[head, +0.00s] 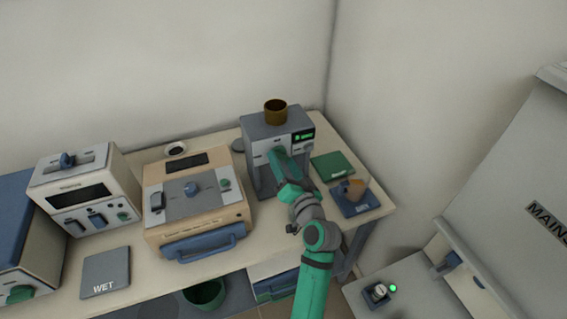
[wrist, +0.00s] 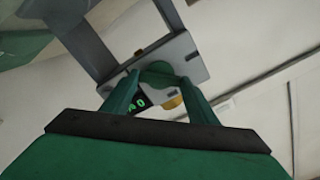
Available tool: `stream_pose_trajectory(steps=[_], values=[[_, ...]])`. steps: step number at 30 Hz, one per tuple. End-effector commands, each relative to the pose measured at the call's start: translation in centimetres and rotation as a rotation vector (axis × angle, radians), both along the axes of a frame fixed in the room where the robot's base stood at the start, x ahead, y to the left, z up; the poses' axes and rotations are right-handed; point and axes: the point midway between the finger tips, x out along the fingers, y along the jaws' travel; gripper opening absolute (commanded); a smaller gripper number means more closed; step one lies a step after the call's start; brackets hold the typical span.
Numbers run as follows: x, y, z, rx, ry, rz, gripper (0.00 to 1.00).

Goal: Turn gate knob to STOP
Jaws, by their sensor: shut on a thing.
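The grey machine (head: 258,125) stands at the right part of the bench, with a small green-lit display (head: 303,136) on its front. My gripper (head: 279,160) is at the front face of this machine and covers much of it. In the wrist view, my gripper (wrist: 159,80) has its two green fingers shut on a rounded green knob (wrist: 157,70) on the machine's panel (wrist: 190,66). The knob's pointer and any STOP marking cannot be read. In the head view the knob is hidden behind my gripper.
A brown cup (head: 276,112) sits on top of the machine. A green pad (head: 333,166) and a blue tray (head: 370,200) holding a small container lie to its right. A beige device (head: 196,222) with a blue handle stands to the left. A grey WET pad (head: 106,273) lies near the front edge.

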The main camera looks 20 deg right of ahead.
Motion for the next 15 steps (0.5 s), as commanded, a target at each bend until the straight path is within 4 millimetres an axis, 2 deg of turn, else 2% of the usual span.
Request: stream_pose_trajectory(steps=[15], values=[[0.05,-0.04,0.14,-0.465,-0.018,-0.002,0.31]])
